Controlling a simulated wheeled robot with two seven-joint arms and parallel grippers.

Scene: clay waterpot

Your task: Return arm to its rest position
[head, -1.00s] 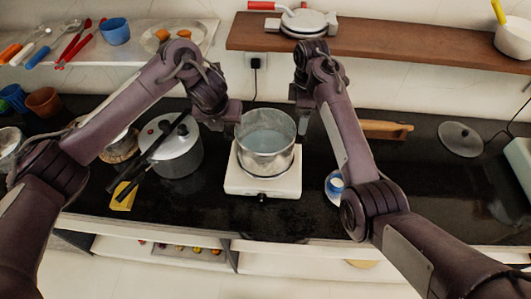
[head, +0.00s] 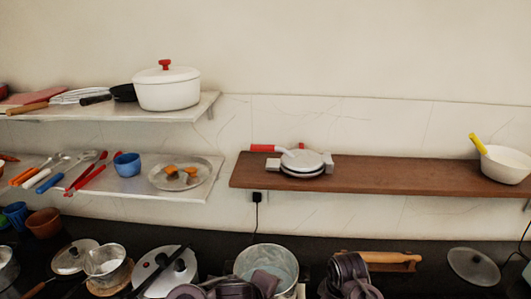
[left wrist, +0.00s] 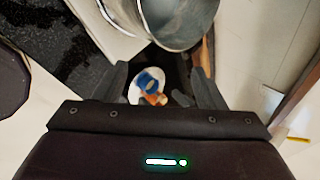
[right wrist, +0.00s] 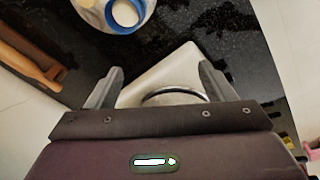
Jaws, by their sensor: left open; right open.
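My two arms show only as dark links at the bottom of the head view, the left one (head: 235,287) and the right one (head: 350,274). In the left wrist view my left gripper (left wrist: 162,84) is open and empty. A metal pot (head: 265,260) is beyond its fingers, and it also shows at the top of the left wrist view (left wrist: 180,22). In the right wrist view my right gripper (right wrist: 158,80) is open and empty. Its fingers are in front of the white burner (right wrist: 160,72); part of a metal rim (right wrist: 172,96) shows between them.
Left shelves hold a white pot (head: 168,90), utensils and a plate.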

